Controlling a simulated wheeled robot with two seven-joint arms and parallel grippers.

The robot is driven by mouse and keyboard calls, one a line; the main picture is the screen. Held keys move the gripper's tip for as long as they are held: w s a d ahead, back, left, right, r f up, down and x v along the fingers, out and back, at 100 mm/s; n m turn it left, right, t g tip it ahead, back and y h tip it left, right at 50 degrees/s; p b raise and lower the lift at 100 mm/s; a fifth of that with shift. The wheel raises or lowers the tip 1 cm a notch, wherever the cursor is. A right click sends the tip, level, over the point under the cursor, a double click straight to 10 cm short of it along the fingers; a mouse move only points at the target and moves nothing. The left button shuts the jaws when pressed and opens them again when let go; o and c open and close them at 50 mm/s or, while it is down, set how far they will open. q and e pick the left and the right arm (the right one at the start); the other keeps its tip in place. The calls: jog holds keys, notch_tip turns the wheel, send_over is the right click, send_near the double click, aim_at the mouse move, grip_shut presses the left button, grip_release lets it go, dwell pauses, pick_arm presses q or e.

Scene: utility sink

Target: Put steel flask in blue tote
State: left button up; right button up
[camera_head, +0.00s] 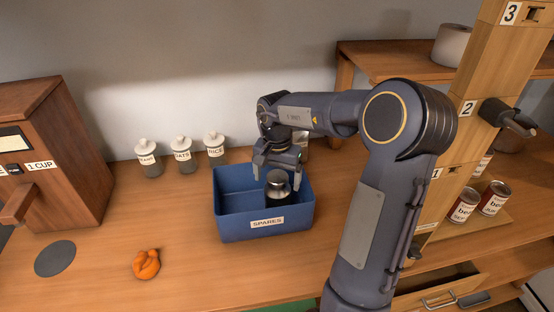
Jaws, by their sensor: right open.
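The blue tote (233,226), labelled SPARES, stands on the wooden counter in the middle of the view. The steel flask (278,190), with a shiny silver top and a darker body, appears upright inside the tote, toward its right side. My right gripper (277,174) points down over the tote with its fingers open, one on each side of the flask's top. I cannot tell whether a finger touches it. The flask's lower part is hard to make out. My left gripper is not in view.
Several labelled jars, one reading RICE (215,150), stand behind the tote at left. A wooden dispenser (60,150) is far left. An orange object (146,264) and grey disc (55,258) lie front left. Cans (464,206) and a numbered post (490,90) are at right.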

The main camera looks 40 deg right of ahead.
notch_tip(320, 180, up, 12)
jog(key=w+d+r+m+t+h, duration=0.3)
jog(key=d+r+t+h, duration=0.5)
jog(key=r, duration=0.1)
jog(key=a+r+n+t+y, duration=0.1)
jog(key=a+r+n+t, duration=0.3)
jog(key=a+r+t, duration=0.25)
jog(key=s+a+f+n+y, duration=0.4)
jog(key=a+y, duration=0.2)
jog(key=a, duration=0.2)
jog(key=s+a+f+n+y, duration=0.4)
jog(key=a+y, duration=0.1)
jog(key=a, duration=0.3)
jog(key=s+a+f+n+g, duration=0.1)
jog(key=s+a+f+g, duration=0.1)
jog(key=s+f+g, duration=0.7)
jog(key=s+f, duration=0.5)
jog(key=f, duration=0.1)
jog(key=shift+s+a, duration=0.3)
